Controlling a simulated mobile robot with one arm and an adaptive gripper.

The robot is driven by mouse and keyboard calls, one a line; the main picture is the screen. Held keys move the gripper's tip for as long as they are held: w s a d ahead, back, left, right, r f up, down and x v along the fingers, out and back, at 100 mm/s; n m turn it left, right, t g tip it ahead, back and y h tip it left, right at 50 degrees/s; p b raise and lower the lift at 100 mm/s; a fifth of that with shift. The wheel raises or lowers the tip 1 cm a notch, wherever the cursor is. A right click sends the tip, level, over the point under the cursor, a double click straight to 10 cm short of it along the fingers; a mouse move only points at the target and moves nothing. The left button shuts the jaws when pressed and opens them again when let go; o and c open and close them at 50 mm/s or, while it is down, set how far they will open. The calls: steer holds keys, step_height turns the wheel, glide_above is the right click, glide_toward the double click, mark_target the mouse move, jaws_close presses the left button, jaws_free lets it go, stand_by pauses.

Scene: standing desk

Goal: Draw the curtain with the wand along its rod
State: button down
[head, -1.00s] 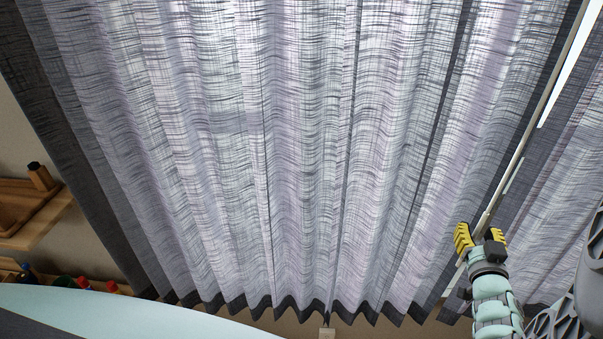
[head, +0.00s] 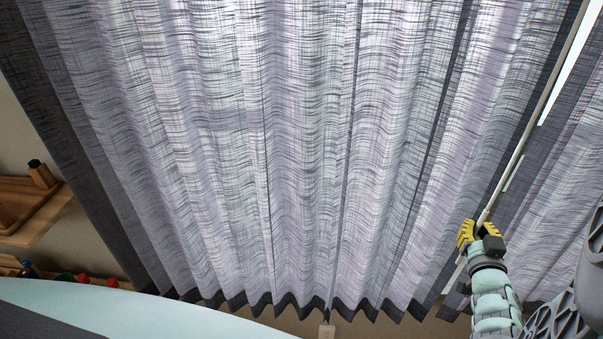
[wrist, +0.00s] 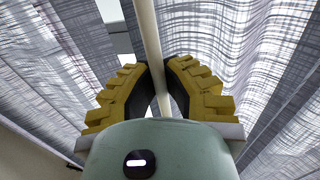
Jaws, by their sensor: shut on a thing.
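The grey, sheer curtain (head: 290,160) hangs in pleats across most of the head view, with a dark hem at the bottom. A second curtain panel (head: 565,215) hangs at the right, with a narrow bright gap between the two near the top. The pale thin wand (head: 522,135) slants down from the top right to my gripper (head: 480,231). In the wrist view the wand (wrist: 148,35) runs between the two yellow-padded fingers of my gripper (wrist: 156,82), which are shut on it. The rod is out of view.
A wooden shelf (head: 50,228) with a tray and a small brown item stands at the left. Below it are several small coloured objects. A pale rounded surface (head: 110,308) fills the lower left.

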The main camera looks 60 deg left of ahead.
steer(key=shift+w, duration=0.1)
stand_by(0.3)
steer(key=w+d, duration=0.3)
steer(key=shift+w+f, duration=0.1)
steer(key=shift+w, duration=0.2)
steer(key=c, duration=1)
jaws_free()
steer(key=shift+d, duration=0.1)
steer(key=v, duration=1.2)
